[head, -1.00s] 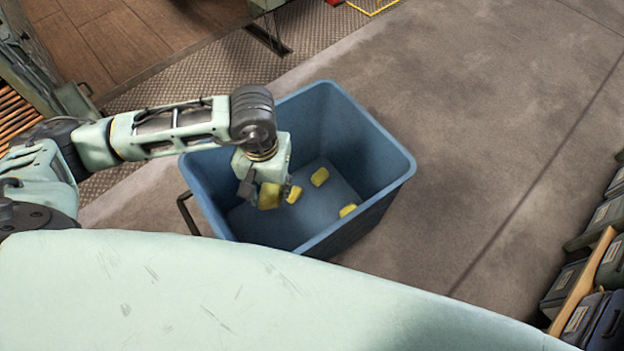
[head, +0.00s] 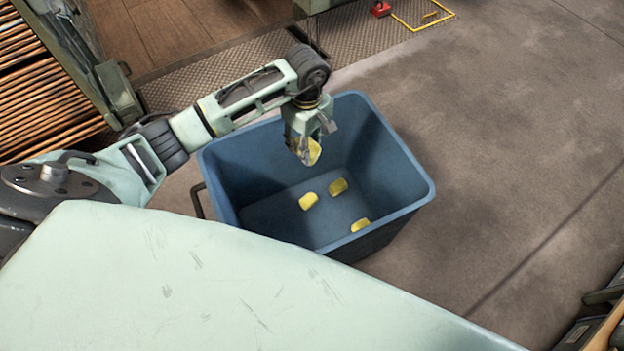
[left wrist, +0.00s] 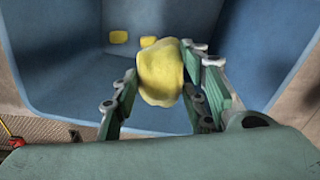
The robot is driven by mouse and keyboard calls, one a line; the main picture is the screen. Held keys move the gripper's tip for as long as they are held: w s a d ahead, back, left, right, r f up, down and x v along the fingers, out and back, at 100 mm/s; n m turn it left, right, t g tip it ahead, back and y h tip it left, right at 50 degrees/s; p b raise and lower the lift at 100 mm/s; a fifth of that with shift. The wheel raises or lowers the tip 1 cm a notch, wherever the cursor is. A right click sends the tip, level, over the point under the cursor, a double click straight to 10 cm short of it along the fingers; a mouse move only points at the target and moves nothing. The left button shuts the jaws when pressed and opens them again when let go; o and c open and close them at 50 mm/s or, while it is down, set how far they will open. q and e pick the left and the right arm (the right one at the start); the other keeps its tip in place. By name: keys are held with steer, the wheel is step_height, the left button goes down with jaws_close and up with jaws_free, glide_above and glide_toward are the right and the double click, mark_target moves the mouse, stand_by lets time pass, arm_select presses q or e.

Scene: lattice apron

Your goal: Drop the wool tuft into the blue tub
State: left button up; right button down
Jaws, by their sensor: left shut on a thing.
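The blue tub (head: 405,205) stands open on the floor in the middle of the head view, and its inner walls fill the back of the left wrist view (left wrist: 50,60). My left gripper (head: 308,160) points down over the far part of the tub. It is shut on a yellow wool tuft (head: 315,151), which also shows between the fingers in the left wrist view (left wrist: 160,72). Three similar yellow pieces lie on the tub floor, one of them near the front right wall (head: 360,225). My right gripper is in no view.
A black handle (head: 198,201) sticks out on the tub's left side. Slatted wooden shelving (head: 40,100) stands at the left. Dark boxes (head: 575,335) edge the bottom right corner. The grey floor right of the tub is clear.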

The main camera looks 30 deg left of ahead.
arm_select(q)
steer(key=shift+f+b, duration=0.5)
steer(key=shift+f, duration=0.85)
steer(key=o, duration=1)
steer(key=shift+c, duration=0.2)
steer(key=shift+r, duration=0.1)
step_height(320, 180, up, 12)
steer(key=shift+f, duration=0.1)
